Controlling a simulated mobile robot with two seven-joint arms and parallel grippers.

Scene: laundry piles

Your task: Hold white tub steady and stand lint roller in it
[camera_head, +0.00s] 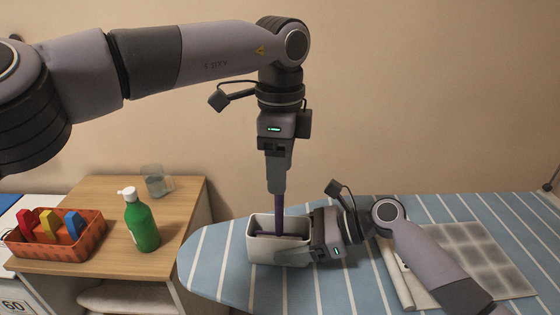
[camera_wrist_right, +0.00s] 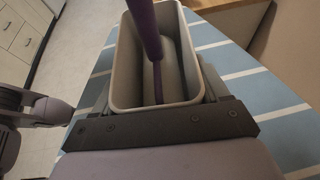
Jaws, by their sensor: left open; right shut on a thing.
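The white tub (camera_head: 265,252) stands on the ironing board, upright and open at the top. My right gripper (camera_head: 315,246) is shut on its right side; the tub (camera_wrist_right: 190,101) also shows between the fingers in the right wrist view. The purple lint roller (camera_head: 280,222) stands nearly upright with its lower end inside the tub; its purple handle (camera_wrist_right: 144,25) also shows in the right wrist view. My left gripper (camera_head: 277,188) points straight down at the roller's upper end, with its jaws open. The roller's top is hidden by these fingers.
The striped ironing board (camera_head: 215,265) has free room left of the tub. A pale roll (camera_head: 398,280) and a grey checked cloth (camera_head: 475,258) lie to the right. A wooden table holds a green bottle (camera_head: 141,224), a glass (camera_head: 155,181) and an orange basket (camera_head: 55,237) of coloured items.

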